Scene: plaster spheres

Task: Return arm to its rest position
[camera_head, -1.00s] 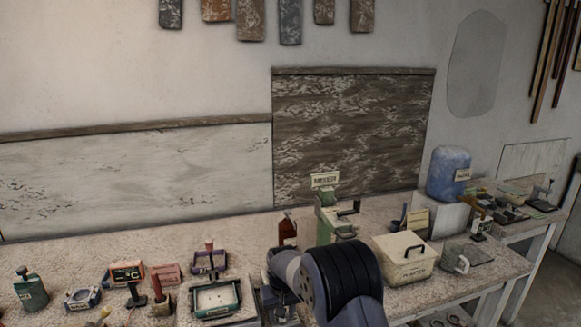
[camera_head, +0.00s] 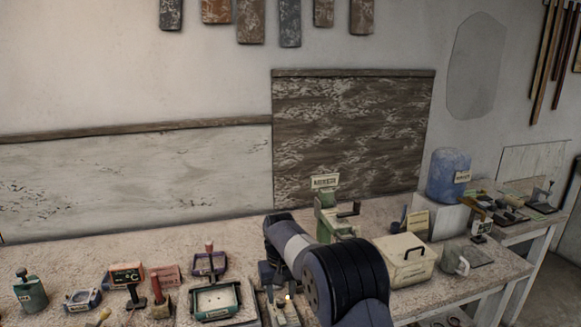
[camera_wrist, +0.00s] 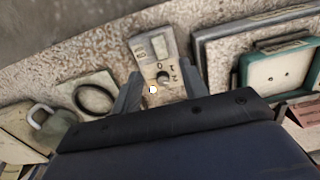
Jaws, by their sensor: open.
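My arm reaches in from the bottom of the head view over the workbench (camera_head: 120,245). My gripper (camera_head: 271,275) points down above the bench, to the right of a teal-rimmed tray (camera_head: 216,301). In the wrist view my gripper (camera_wrist: 160,92) shows two grey fingers spread apart with nothing held between them. Below and beyond the fingers is a small pale device with a dark knob (camera_wrist: 163,77). A small bright spot shows between the fingers. Part of the bench behind my arm is hidden.
A green press-like device (camera_head: 333,215) stands just behind my arm. A cream box with a handle (camera_head: 404,262) and a grey mug (camera_head: 455,262) stand to the right, a blue water jug (camera_head: 448,176) farther back. Small tools crowd the left front. The bench's back left is clear.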

